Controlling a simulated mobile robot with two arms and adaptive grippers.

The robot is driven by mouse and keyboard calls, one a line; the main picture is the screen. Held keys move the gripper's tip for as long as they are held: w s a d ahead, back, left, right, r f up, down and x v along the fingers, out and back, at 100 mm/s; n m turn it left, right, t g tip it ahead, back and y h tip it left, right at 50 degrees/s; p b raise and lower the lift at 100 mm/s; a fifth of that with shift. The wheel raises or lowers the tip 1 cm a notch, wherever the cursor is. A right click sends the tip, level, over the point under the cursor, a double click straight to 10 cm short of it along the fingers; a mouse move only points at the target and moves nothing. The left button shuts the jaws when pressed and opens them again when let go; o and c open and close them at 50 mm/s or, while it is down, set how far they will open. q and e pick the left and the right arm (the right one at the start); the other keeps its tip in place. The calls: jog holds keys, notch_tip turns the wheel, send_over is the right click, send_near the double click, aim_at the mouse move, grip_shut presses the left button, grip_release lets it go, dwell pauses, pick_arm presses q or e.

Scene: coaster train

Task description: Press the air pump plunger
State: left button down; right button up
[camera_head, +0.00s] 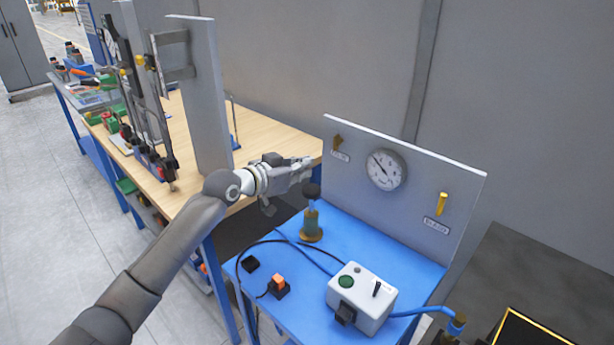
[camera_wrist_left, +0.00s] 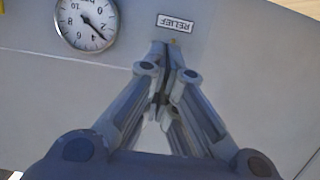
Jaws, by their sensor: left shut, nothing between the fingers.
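The air pump (camera_head: 311,232) stands upright on the blue cart top, with a brass base and a dark round plunger knob (camera_head: 312,190) on top. My left gripper (camera_head: 304,165) is shut and empty. In the head view its fingertips appear just above the knob; I cannot tell whether they touch it. In the left wrist view the shut fingertips (camera_wrist_left: 166,48) point at the grey panel just by the RELIEF label (camera_wrist_left: 175,22), and the pump is not visible there. My right gripper is not in view.
The grey panel (camera_head: 440,175) behind the pump carries a round gauge (camera_head: 385,169) and a yellow handle (camera_head: 441,203). A white control box (camera_head: 362,297) with a green button, small black blocks and cables lie on the blue cart (camera_head: 325,262). A wooden workbench (camera_head: 262,135) stands behind my arm.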

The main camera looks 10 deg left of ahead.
aim_at(307, 192)
pick_arm(q)
jog(key=f, duration=0.1)
jog(key=w+d+f+p, duration=0.1)
jog(key=shift+w+f, duration=0.2)
jog(key=shift+f, duration=0.15)
jog(key=shift+a+f, duration=0.15)
jog(key=shift+f, duration=0.7)
jog(key=shift+f, duration=0.1)
